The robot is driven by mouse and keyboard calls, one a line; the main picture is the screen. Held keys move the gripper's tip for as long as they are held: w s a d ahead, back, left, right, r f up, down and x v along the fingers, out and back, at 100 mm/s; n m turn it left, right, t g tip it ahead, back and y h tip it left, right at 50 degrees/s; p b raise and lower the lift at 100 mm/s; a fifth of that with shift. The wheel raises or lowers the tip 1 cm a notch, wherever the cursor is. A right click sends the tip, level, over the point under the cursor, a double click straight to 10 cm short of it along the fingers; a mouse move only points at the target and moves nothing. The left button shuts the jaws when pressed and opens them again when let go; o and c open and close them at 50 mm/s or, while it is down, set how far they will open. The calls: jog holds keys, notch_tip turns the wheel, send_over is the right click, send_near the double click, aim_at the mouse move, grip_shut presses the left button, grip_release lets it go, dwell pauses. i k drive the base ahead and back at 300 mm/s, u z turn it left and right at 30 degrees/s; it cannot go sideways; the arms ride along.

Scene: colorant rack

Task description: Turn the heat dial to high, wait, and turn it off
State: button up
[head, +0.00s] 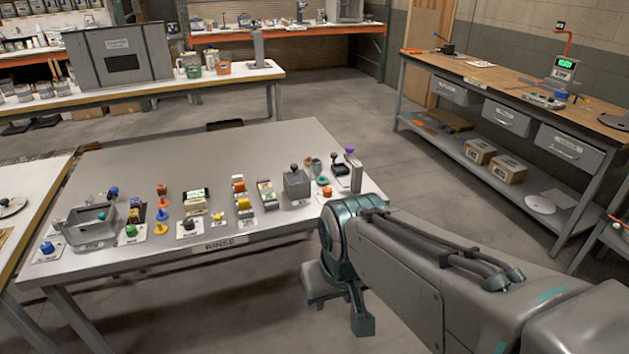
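Several dials sit along the front of the grey table (290,142). A black dial (189,224) stands on a white plate near the middle. A blue dial (47,247) is at the far left, a green dial (131,230) is right of it, and an orange dial (325,184) is at the right. Their labels are too small to read, so I cannot tell which is the heat dial. My gripper (360,315) hangs low in front of the table's right front corner, apart from the dials and partly hidden by my arm. Its opening cannot be made out.
A grey open box (90,222), coloured blocks and a grey box with a black knob (297,183) crowd the table's front. The table's back half is clear. A workbench (490,72) with drawers stands at the right, with open floor between.

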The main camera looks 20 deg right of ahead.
aim_at(328, 193)
jog(key=z, duration=0.25)
jog(key=i, duration=1.15)
jog(key=u, duration=0.25)
